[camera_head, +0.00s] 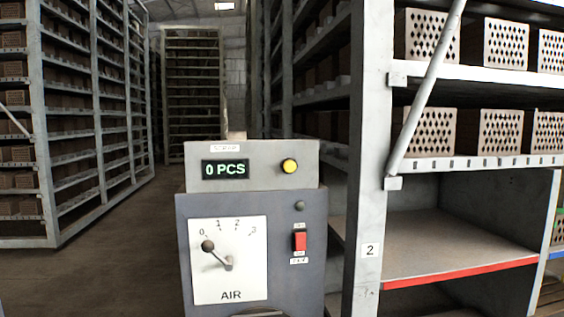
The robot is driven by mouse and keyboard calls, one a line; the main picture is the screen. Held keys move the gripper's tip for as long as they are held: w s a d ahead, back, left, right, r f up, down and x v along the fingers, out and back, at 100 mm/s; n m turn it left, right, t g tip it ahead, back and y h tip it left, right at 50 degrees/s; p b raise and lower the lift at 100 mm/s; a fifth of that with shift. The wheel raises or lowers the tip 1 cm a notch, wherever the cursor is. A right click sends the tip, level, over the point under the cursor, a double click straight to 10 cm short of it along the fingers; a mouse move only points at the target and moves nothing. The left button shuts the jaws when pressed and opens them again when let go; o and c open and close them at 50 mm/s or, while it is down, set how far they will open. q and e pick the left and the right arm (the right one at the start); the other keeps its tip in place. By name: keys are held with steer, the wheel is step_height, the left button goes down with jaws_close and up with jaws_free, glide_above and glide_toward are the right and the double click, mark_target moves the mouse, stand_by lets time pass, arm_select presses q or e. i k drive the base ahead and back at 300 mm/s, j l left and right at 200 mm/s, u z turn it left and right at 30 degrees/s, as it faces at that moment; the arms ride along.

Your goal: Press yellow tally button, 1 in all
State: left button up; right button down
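The yellow tally button (289,166) is a small round button on the front of the grey box on top of the cabinet. Left of it on the same box, a dark display (225,169) reads "0 PCS" in pale green. Nothing covers the button. Neither of my grippers shows in the head view.
Below the box, the grey cabinet (305,275) carries an AIR dial with a lever (217,255) near 0 and a red switch (299,241). A rack (368,130) with hollow bricks stands close on the right. Open floor (110,265) lies to the left.

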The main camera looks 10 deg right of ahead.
mark_target(290, 167)
steer(key=i, duration=0.9)
steer(key=j, duration=0.05)
